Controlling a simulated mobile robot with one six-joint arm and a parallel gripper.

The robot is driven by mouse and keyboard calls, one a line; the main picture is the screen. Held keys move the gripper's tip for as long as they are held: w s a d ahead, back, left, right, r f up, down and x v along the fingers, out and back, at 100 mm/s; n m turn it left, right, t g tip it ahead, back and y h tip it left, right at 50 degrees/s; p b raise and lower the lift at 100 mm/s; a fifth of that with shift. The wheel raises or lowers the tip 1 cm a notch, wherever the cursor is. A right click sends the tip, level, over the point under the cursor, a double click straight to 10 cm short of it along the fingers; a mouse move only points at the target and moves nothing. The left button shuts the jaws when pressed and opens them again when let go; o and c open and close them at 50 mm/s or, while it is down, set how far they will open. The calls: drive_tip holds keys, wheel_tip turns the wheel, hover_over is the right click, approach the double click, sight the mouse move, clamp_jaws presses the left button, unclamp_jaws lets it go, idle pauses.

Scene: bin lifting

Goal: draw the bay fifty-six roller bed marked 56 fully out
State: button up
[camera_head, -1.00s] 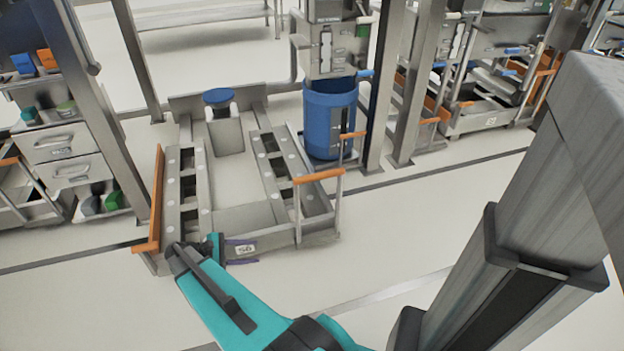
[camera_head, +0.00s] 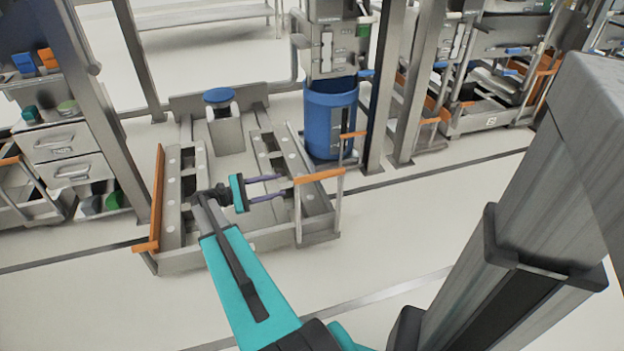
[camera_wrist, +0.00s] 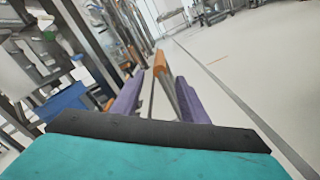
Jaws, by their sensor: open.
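The grey roller bed (camera_head: 290,238) sits low at centre in the head view, its front end out over the dark floor line. It has an orange-topped rail (camera_head: 158,195) on its left and an orange handle (camera_head: 319,175) on posts at its front right. Its number plate is mostly hidden behind my arm. My gripper (camera_head: 283,185) is open above the bed, its purple fingers pointing right toward the handle. In the wrist view an orange bar (camera_wrist: 160,63) shows between and beyond the finger tips; I cannot tell whether they touch it.
A blue drum (camera_head: 330,118) stands behind the bed's right side, next to an upright post (camera_head: 382,90). A drawer cabinet (camera_head: 65,150) stands at left. Another low bed (camera_head: 485,118) is at back right. The floor in front is clear.

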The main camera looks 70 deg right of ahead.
sight(312, 178)
drive_tip(key=b+x, duration=0.3)
drive_tip(key=x, duration=1)
drive_tip(key=shift+s+d, duration=0.25)
drive_tip(key=shift+s, duration=0.05)
clamp_jaws()
drive_tip(key=shift+a, duration=0.1)
